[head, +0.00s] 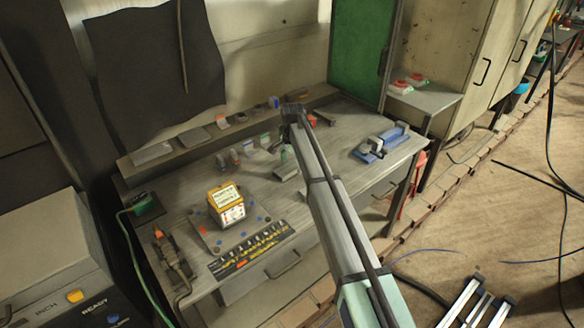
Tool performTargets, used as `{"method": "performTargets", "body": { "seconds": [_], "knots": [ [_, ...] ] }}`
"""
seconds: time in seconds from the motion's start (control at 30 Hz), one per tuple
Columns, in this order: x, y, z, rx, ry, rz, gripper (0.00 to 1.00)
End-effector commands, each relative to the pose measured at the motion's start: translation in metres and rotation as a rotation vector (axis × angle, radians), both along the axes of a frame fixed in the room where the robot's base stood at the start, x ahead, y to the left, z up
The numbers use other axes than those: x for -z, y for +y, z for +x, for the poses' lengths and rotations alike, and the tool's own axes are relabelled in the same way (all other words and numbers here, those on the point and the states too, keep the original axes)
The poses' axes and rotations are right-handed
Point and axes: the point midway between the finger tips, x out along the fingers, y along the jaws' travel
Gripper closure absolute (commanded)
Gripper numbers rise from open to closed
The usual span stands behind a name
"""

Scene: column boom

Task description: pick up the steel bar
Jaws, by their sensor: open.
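My arm reaches from the bottom right up over the workbench (190,180). My gripper (277,148) is small and dark at the arm's far end, low over the middle of the bench. It is open, and nothing shows held in it. A small grey block (286,173) lies on the bench just below it in the picture and may be the steel bar, but it is too small to be sure. My arm hides part of the bench to its right. Whether the gripper touches anything there cannot be told.
A yellow box (226,204) stands at the left of the bench, behind a dark labelled strip (250,250). A blue vise-like tool (381,142) sits at the right. Small items line the back ledge (180,146).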

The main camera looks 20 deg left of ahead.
Motion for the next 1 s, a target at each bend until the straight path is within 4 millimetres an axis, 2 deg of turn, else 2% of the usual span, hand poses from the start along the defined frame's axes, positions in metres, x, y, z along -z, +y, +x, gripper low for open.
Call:
{"method": "performTargets", "body": {
  "seconds": [0.03, 0.17, 0.2, 0.27, 0.3, 0.73, 0.87, 1.0],
  "knots": [
    [0.0, 0.0, 0.0, 0.0, 0.0, 0.0, 0.12],
    [0.0, 0.0, 0.0, 0.0, 0.0, 0.0, 0.59],
    [0.0, 0.0, 0.0, 0.0, 0.0, 0.0, 0.73],
    [0.0, 0.0, 0.0, 0.0, 0.0, -0.001, 0.94],
    [0.0, 0.0, 0.0, 0.0, 0.0, -0.001, 1.0],
    [-0.006, 0.0, 0.0, 0.0, 0.0, 0.0, 1.0],
    [-0.015, 0.0, 0.001, 0.0, 0.0, 0.001, 1.0],
    [-0.035, 0.0, 0.001, 0.0, -0.002, 0.001, 1.0]
  ]
}}
